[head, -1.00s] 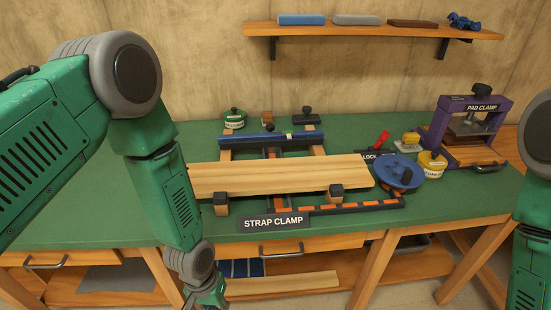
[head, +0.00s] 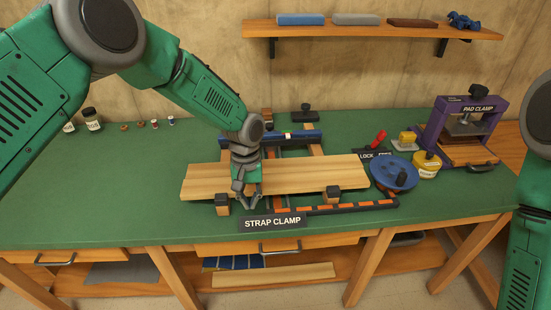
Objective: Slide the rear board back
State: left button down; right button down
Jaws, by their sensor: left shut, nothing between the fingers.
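Pale wooden planking (head: 310,173) lies across the strap clamp frame on the green bench. I cannot clearly tell where a rear board separates from a front one. My left gripper (head: 247,198) is shut and empty, pointing down at the planking's front edge, left of its middle. It hides part of the wood; whether it touches is unclear. The strap clamp has a blue rear bar (head: 300,137), partly behind my left arm, and a dark front rail with orange segments (head: 340,208). My right gripper is out of view; only part of that arm shows at the right edge.
A blue disc with a knob (head: 392,174), a yellow tin (head: 427,165) and a red-handled lock lever (head: 379,138) stand right of the planking. The purple pad clamp (head: 465,125) is at the back right. The bench's left part (head: 110,180) is mostly clear.

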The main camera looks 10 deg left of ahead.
aim_at(220, 170)
jog(key=i, duration=0.95)
